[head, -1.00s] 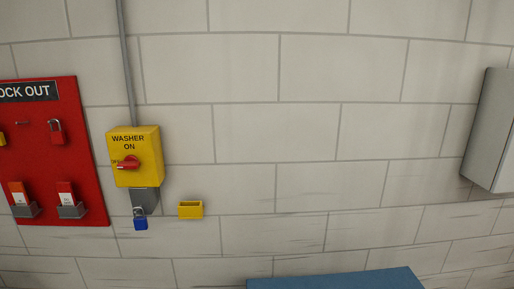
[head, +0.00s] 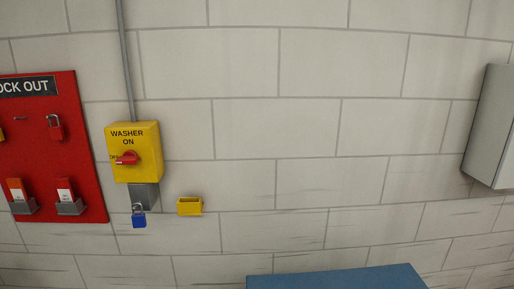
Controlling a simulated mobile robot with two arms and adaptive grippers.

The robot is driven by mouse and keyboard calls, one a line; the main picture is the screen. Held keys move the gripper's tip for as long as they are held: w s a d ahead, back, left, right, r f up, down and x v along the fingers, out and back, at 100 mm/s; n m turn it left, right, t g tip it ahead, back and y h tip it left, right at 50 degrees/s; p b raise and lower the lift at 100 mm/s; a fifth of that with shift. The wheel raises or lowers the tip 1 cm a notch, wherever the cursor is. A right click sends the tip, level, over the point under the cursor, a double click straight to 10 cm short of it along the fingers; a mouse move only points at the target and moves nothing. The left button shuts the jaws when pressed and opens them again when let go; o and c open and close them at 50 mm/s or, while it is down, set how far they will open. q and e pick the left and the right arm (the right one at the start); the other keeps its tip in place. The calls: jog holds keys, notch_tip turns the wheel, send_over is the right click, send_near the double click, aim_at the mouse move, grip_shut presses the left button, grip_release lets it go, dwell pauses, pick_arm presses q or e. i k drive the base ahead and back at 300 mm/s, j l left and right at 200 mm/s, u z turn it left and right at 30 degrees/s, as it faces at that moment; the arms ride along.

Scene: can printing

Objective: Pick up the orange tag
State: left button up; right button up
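An orange and white tag (head: 17,190) stands in a grey holder (head: 23,208) low on the red lockout board (head: 88,150), at the left edge of the head view. A similar red and white tag (head: 66,190) stands in a second grey holder (head: 69,208) to its right. The lower ends of both tags are hidden in their holders. Neither of my grippers shows in the head view.
A yellow washer switch box (head: 146,150) with a red knob (head: 127,158) is right of the board. A blue padlock (head: 139,220) hangs below it, beside a small yellow wall holder (head: 190,206). A blue surface (head: 340,280) is at the bottom; a grey cabinet (head: 492,130) is at right.

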aim_at(17, 191)
jog(key=u, duration=1.5)
jog(key=k, duration=0.35)
jog(key=i+j, duration=0.1)
jog(key=j, duration=0.25)
jog(key=i+j, duration=0.1)
jog(key=j, duration=0.2)
jog(key=i+j+u, duration=0.1)
jog(key=j, duration=0.25)
jog(key=i+j, duration=0.1)
jog(key=j, duration=0.25)
